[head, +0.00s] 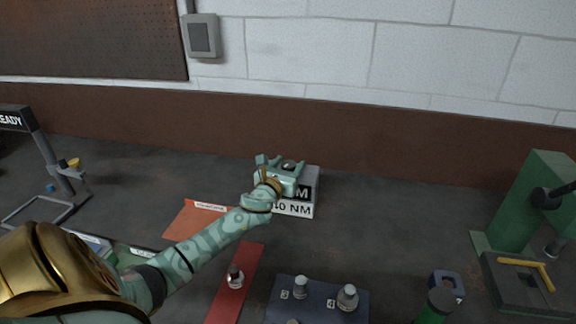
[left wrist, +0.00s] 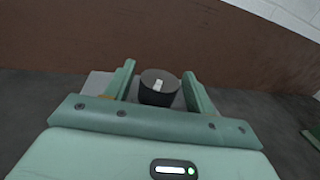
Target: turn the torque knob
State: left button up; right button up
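The torque knob (left wrist: 157,88) is a dark round knob with a pale mark on its top. It sits on a grey box (head: 310,190) with "40 NM" lettering on its front, near the back of the bench. My left gripper (head: 281,168) is over the top of the box. In the left wrist view its two green fingers (left wrist: 160,84) stand apart, one on each side of the knob. I cannot tell whether they touch it. In the head view the gripper hides most of the knob. My right gripper is not in view.
A red strip (head: 241,278) with a metal piece on it and a dark numbered block (head: 318,300) with several metal pieces lie in front. An orange mat (head: 190,219) lies left of the box. A green press (head: 530,200) stands at the right. The bench right of the box is clear.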

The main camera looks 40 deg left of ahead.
pick_arm(q)
jog(key=shift+s, duration=0.1)
jog(key=shift+s+d, duration=0.2)
jog(key=shift+s, duration=0.15)
jog(key=p+v, duration=0.1)
jog(key=v, duration=1.4)
jog(key=shift+s+p, duration=0.15)
jog(key=shift+p, duration=0.25)
